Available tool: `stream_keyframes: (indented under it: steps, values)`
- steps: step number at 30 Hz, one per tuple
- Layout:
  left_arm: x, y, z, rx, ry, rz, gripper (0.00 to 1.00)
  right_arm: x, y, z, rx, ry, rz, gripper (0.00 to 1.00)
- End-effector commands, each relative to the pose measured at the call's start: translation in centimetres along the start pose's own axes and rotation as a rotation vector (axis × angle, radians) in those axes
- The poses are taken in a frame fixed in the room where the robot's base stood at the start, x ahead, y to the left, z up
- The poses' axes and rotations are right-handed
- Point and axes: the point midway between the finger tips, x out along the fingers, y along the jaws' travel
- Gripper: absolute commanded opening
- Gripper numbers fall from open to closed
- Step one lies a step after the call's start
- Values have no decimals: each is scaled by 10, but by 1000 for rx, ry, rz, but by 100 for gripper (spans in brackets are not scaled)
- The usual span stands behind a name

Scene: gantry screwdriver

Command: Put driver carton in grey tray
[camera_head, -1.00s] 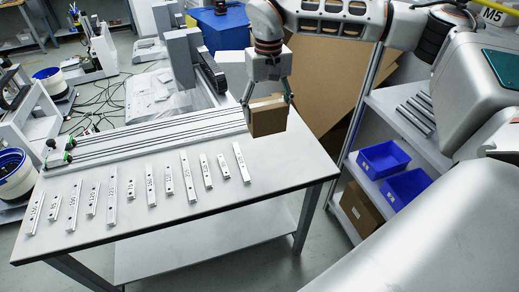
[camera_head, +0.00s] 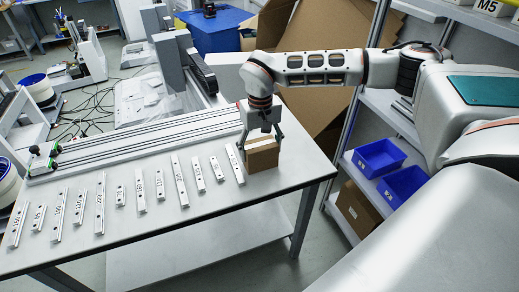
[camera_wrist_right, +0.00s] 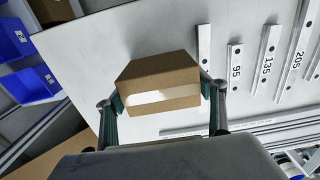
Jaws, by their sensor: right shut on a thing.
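The driver carton (camera_head: 262,157) is a small brown box at the right end of the white table. My right gripper (camera_head: 262,138) comes down from above and is shut on it, one finger on each side. In the right wrist view the carton (camera_wrist_right: 158,85) sits between the two fingers of the gripper (camera_wrist_right: 163,98), with a pale strip across its near face. The carton is at or just above the tabletop; I cannot tell whether it touches. I cannot make out a grey tray in these views. My left gripper is not in view.
Several numbered metal strips (camera_head: 140,190) lie in a row on the table (camera_head: 190,222), close left of the carton. A long rail assembly (camera_head: 150,138) runs behind them. Right of the table, a shelf holds blue bins (camera_head: 378,158) and a brown box (camera_head: 360,209).

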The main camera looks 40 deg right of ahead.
Motion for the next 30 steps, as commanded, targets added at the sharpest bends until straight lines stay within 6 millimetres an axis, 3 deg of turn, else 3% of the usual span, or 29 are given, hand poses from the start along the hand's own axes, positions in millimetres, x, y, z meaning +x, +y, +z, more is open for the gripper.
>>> stream_keyframes:
  steps: [10,11,12,24,30]
  values:
    - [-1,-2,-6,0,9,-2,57,0,-1,-1,0,4,-2,39]
    - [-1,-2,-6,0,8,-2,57,0,0,-1,0,4,-1,77]
    - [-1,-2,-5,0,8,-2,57,0,0,-1,0,4,-1,86]
    - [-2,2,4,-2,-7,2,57,-2,0,-1,0,4,-1,86]
    - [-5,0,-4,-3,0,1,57,-31,-1,-2,0,9,-3,86]
